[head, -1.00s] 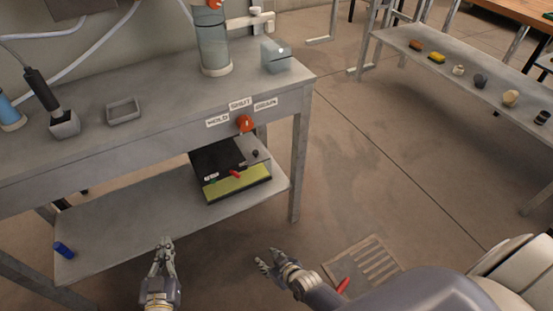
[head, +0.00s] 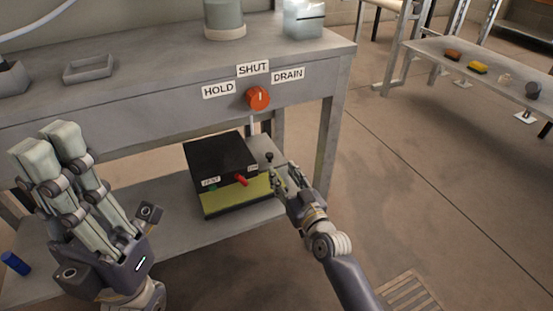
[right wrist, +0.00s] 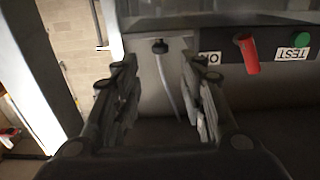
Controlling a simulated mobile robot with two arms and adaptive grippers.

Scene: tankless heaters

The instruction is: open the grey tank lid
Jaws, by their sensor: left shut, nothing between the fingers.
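A black and yellow-green unit (head: 222,168) stands on the lower shelf of the grey bench. Its grey section, which appears to be the tank lid (head: 262,146), is at its right side with a small black knob (head: 269,157) on it. The knob also shows in the right wrist view (right wrist: 160,46). My right gripper (head: 281,177) is close in front of the grey section, and its open fingers in the right wrist view (right wrist: 158,75) stand either side of the knob's line, with nothing between them. My left gripper (head: 47,142) is shut and empty, raised at the left.
A red lever (head: 241,180) and a green button (head: 213,187) are on the unit's front. An orange dial (head: 257,98) sits above on the bench's edge among HOLD, SHUT and DRAIN labels. A bench leg (head: 329,150) stands right of my right gripper. A blue cylinder (head: 15,263) lies at left.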

